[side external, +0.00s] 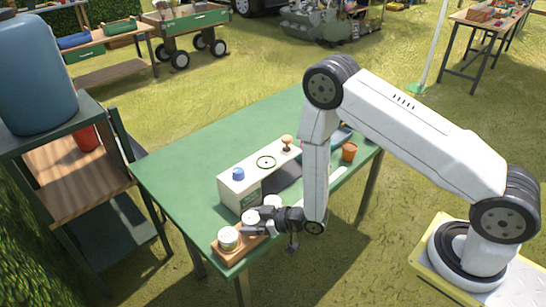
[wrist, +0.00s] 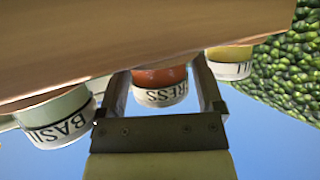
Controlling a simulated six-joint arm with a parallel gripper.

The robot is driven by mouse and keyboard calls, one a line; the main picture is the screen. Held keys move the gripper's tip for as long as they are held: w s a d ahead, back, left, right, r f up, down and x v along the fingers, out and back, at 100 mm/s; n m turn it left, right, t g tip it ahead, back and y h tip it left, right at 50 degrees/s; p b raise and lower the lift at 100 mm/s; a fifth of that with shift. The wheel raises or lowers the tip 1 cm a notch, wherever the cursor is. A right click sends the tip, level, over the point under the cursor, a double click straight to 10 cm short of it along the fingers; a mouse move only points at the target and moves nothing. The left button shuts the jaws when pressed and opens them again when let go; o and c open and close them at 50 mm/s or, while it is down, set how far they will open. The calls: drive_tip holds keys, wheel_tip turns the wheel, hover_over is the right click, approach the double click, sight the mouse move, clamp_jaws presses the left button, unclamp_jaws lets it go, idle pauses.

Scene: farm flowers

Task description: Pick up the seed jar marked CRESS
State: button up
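The CRESS jar (wrist: 160,88), reddish-orange with a white label, appears upside down in the wrist view, between the BASIL jar (wrist: 57,115) and a yellow jar (wrist: 230,60) whose label is only partly readable. My gripper (wrist: 160,90) is open, with a finger on each side of the CRESS jar and a small gap showing at each side. In the side view my gripper (side external: 250,221) is low at the middle jar of the row, whose label I cannot read there. The jars stand on a wooden tray (side external: 232,254).
The tray sits at the near corner of the green table (side external: 185,160). Behind it is a white box (side external: 250,178) with a blue item (side external: 238,174) and a small mushroom-shaped item (side external: 287,143) on top. An orange pot (side external: 349,152) stands farther right. The table's left part is clear.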

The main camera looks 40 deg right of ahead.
sight(252, 217)
drive_tip(key=c, duration=0.9)
drive_tip(key=shift+o, duration=0.2)
drive_tip(key=shift+r, duration=0.15)
drive_tip(key=shift+r, duration=4.85)
